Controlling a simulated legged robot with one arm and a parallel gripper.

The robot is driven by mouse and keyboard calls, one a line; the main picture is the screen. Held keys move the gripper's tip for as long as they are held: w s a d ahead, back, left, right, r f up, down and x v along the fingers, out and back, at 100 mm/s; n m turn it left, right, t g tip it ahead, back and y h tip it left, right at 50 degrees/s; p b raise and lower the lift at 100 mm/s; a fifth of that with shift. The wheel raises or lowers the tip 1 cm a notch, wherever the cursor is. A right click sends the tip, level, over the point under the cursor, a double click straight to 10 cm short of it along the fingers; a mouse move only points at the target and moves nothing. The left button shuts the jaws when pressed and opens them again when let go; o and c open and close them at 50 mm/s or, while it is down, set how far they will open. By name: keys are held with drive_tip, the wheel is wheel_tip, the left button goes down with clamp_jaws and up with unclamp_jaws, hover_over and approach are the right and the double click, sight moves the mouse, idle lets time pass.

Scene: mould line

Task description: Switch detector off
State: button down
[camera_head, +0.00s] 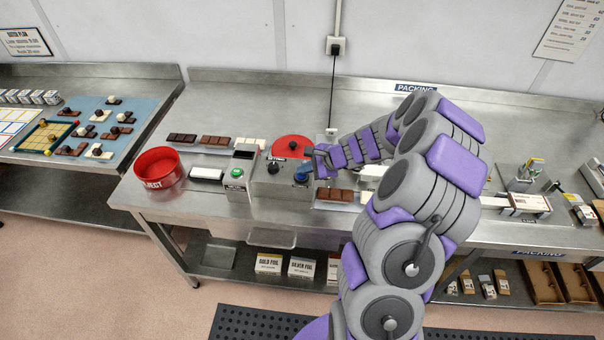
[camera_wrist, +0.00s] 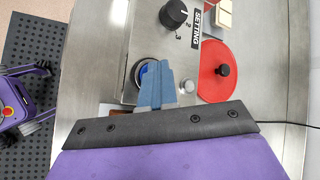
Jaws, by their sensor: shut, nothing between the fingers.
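The detector looks to be the grey metal box (camera_head: 275,188) on the packing bench, with a black knob (camera_head: 273,168) on top. In the wrist view the black knob (camera_wrist: 174,14) stands by a "SETTING" label. In the head view my gripper (camera_head: 310,167) is right at the button. Whether it touches is unclear.
A red disc (camera_head: 291,142) with a black knob lies behind the box. A green button unit (camera_head: 237,179) stands left, then a red reject bowl (camera_head: 158,170). Chocolate bars (camera_head: 335,196) lie close at the right. A black cable (camera_head: 332,100) runs down the wall behind.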

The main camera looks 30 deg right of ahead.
sight(305, 176)
drive_tip(key=shift+r, duration=0.1)
drive_tip(key=shift+r+p, duration=0.3)
drive_tip(key=shift+p, duration=0.1)
wheel_tip(305, 176, up, 6)
drive_tip(key=p, duration=0.5)
idle(0.5)
